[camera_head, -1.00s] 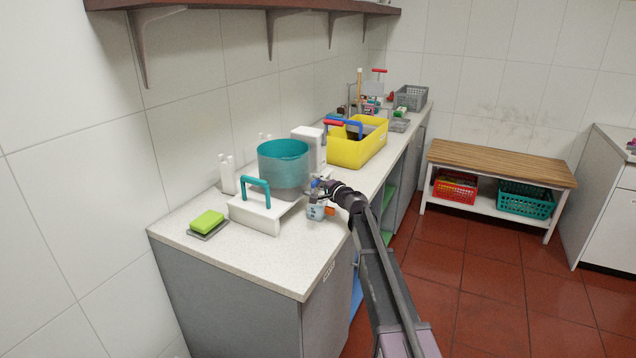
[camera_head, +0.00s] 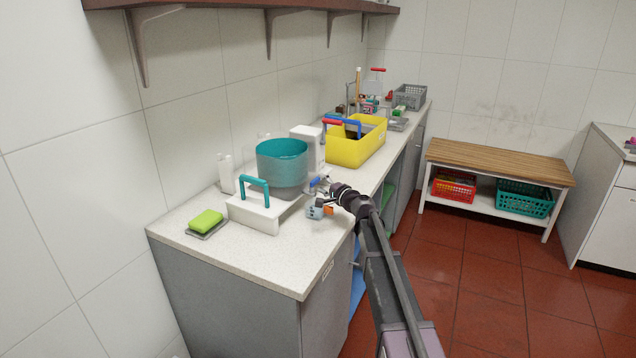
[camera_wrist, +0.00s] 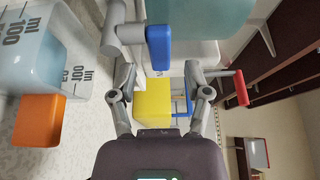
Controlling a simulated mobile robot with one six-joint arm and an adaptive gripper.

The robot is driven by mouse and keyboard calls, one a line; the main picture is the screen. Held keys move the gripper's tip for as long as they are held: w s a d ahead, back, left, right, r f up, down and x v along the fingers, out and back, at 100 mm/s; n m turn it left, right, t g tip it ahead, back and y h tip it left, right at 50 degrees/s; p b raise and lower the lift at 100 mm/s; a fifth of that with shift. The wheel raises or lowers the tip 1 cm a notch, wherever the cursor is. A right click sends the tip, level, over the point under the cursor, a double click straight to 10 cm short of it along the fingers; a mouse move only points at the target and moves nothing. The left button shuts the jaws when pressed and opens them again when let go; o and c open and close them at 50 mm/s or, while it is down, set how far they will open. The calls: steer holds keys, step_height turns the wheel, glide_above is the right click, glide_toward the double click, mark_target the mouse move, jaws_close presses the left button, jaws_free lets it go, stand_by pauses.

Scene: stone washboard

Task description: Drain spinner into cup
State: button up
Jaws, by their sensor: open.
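The spinner is a teal tub (camera_head: 284,168) on a white base with a teal handle; it also shows in the wrist view (camera_wrist: 205,15). Its grey tap has a blue lever (camera_head: 318,182), which appears in the wrist view (camera_wrist: 159,47) just ahead of the space between my fingers. The clear measuring cup (camera_head: 312,211), with its orange handle, stands at the tub's front right, below the tap area; in the wrist view it is at the left (camera_wrist: 60,50). My gripper (camera_wrist: 160,78) is open and empty, beside the tap. Whether a finger touches the lever is unclear.
A yellow crate (camera_head: 345,152) with tools stands behind on the counter (camera_head: 205,255). A green sponge (camera_head: 206,220) lies at front left. White bottles (camera_head: 226,172) stand by the wall. The front counter area is clear.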

steer(key=v, duration=0.8)
steer(key=shift+s+d, duration=0.25)
